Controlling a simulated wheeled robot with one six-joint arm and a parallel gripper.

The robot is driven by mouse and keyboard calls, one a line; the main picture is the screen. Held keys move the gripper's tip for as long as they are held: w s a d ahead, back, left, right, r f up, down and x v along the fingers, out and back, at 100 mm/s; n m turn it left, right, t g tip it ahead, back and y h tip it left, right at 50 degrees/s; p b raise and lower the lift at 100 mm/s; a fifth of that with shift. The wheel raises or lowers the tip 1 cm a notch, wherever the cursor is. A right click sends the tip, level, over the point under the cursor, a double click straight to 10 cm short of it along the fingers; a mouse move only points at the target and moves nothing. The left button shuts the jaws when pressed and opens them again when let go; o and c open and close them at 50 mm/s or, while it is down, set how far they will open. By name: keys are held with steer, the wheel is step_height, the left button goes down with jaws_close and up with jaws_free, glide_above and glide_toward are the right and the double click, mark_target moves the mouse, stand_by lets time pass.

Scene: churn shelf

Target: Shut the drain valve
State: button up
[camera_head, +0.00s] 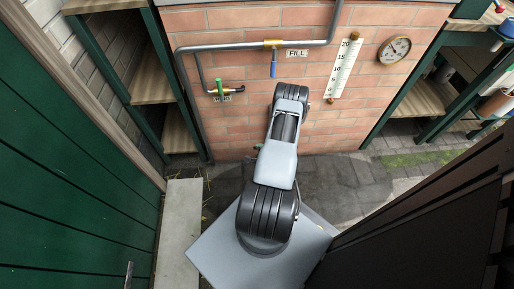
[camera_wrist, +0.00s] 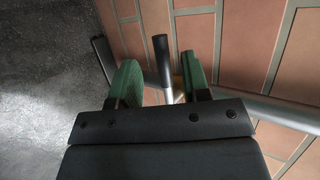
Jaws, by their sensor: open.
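In the wrist view, my gripper (camera_wrist: 161,70) is open, with its two green-padded fingers apart. A dark lever with a pale metal stem (camera_wrist: 163,62) shows in the gap between the fingers; I cannot tell whether either finger touches it. A bit of brass shows just right of the lever, beside the right finger, close to a grey pipe (camera_wrist: 285,110) along the brick wall. No label shows there, so I cannot confirm that this is the drain valve. In the head view my arm hides most of the gripper and the wall behind it.
On the brick wall (camera_head: 235,135), a blue-handled valve (camera_head: 273,69) is marked FILL. A green-handled valve (camera_head: 220,88) has an unreadable label. A scale (camera_head: 344,68) and round gauge (camera_head: 394,49) hang at right. Wooden shelves (camera_head: 152,82) flank the wall. Paved floor (camera_head: 340,190) lies clear below.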

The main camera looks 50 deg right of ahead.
steer(key=p+v, duration=0.2)
steer(key=v, duration=0.7)
steer(key=shift+r+p, duration=0.15)
steer(key=shift+p, duration=0.15)
steer(key=shift+s+a, duration=0.1)
steer(key=shift+s, duration=0.05)
